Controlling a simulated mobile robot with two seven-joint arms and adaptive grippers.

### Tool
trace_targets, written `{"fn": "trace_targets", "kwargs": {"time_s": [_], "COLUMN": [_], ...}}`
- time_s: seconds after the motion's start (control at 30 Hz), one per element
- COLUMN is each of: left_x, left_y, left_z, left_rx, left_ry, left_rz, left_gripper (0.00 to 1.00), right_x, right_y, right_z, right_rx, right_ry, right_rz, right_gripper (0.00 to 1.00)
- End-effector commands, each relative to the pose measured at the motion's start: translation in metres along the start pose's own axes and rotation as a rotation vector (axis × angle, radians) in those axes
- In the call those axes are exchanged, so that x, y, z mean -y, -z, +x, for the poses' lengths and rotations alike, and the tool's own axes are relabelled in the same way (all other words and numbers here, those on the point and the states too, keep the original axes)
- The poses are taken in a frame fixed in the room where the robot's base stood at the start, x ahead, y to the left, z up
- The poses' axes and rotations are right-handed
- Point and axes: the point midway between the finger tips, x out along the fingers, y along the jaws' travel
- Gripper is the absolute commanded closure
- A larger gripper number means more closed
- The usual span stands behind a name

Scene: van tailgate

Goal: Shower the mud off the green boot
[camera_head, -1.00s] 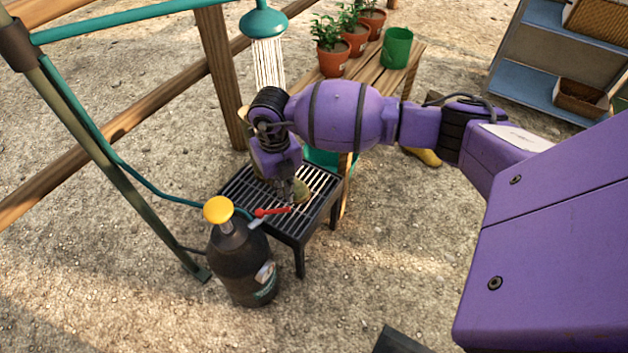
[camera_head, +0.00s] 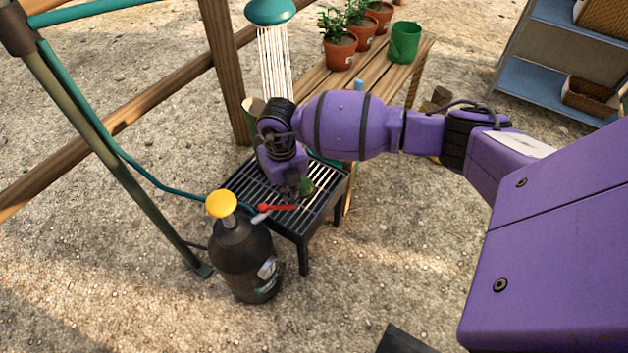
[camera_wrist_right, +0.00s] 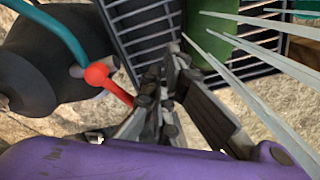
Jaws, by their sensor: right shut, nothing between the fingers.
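My arm hides most of the boot. A brownish edge (camera_head: 252,106) left of my wrist may be its top. In the right wrist view the boot (camera_wrist_right: 215,32) is green, with no clear mud. Water falls from the teal shower head (camera_head: 269,12) behind my wrist; streaks (camera_wrist_right: 250,60) cross the wrist view. My right gripper, also in the wrist view (camera_wrist_right: 165,105), is shut and empty beside the red lever (camera_head: 276,208). My left gripper is out of view.
A dark bottle with a yellow cap (camera_head: 243,255) stands close in front of the grate. A teal hose and pole (camera_head: 115,150) are at left. A wooden bench (camera_head: 375,75) with potted plants and a green bucket (camera_head: 404,42) is behind.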

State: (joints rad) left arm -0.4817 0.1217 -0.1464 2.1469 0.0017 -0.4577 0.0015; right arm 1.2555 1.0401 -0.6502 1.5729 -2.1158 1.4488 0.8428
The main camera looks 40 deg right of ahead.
Motion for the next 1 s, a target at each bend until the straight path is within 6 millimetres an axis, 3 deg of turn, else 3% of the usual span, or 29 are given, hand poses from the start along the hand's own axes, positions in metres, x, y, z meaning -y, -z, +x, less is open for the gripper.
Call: {"fn": "trace_targets", "kwargs": {"time_s": [0.27,0.7,0.83,1.0], "left_x": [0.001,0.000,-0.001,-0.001], "left_y": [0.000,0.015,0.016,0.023], "left_z": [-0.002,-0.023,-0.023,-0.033], "left_rx": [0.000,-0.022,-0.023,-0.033], "left_ry": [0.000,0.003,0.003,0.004], "left_rz": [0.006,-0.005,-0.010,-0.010], "left_gripper": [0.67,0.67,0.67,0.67], "right_x": [-0.003,-0.029,-0.028,-0.026], "right_y": [0.000,0.029,0.029,0.028], "right_z": [-0.003,-0.004,-0.003,-0.018], "right_rx": [0.004,0.003,0.003,0.005], "right_ry": [-0.002,-0.003,-0.001,-0.001], "right_rz": [-0.001,-0.002,0.000,0.000], "right_gripper": [1.00,1.00,1.00,1.00]}}
